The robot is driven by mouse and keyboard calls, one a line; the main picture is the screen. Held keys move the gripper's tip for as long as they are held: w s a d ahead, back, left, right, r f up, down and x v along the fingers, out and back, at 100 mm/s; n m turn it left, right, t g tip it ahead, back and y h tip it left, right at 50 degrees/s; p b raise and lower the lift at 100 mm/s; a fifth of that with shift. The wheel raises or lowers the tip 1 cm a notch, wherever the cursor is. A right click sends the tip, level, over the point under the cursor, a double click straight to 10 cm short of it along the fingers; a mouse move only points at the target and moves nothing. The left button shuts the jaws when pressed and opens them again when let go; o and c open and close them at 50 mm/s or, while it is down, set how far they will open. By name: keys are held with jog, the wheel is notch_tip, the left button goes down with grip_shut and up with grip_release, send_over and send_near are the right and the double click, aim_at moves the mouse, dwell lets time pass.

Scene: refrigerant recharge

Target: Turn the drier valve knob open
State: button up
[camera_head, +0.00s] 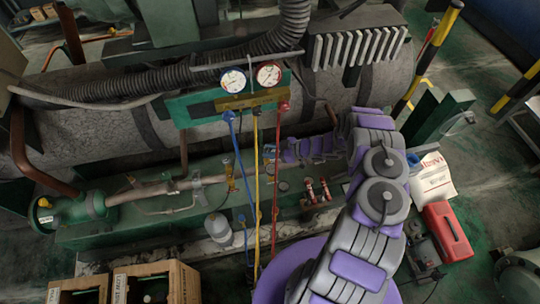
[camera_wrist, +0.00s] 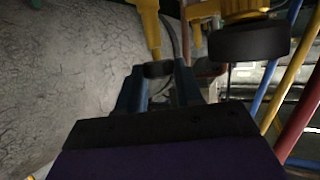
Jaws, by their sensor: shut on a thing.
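My gripper (camera_head: 269,152) reaches leftward in the head view, near the yellow and red hoses and just right of a yellow valve (camera_head: 230,174) on the pipe. In the wrist view, the two blue-grey fingers of my gripper (camera_wrist: 159,84) close around a small dark knob (camera_wrist: 157,69) at the end of a yellow valve stem (camera_wrist: 149,28). Its far side and its turn angle are hidden. A larger black round knob (camera_wrist: 250,41) on a yellow body stands to the right of the fingers, apart from them.
A gauge manifold (camera_head: 252,98) with two dials hangs above. A blue hose (camera_head: 236,155), a yellow hose (camera_head: 256,190) and a red hose (camera_head: 275,185) run down close to the gripper. Red-handled valves (camera_head: 317,190) stand below the arm. A grey tank (camera_head: 100,125) lies behind.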

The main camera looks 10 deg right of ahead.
jog(key=n+g, duration=0.1)
jog(key=g, duration=0.1)
jog(key=n+g+y, duration=0.1)
jog(key=n+g, duration=0.1)
jog(key=shift+w+d+n, duration=0.15)
jog(key=shift+w+n, duration=0.15)
jog(key=shift+w, duration=0.1)
jog(key=shift+w+n+g, duration=0.1)
jog(key=shift+n+g, duration=1.2)
jog(key=shift+g, duration=0.2)
jog(key=shift+n+g, duration=0.5)
jog(key=shift+w+r, duration=0.1)
jog(key=o, duration=1)
jog(key=shift+o, duration=0.2)
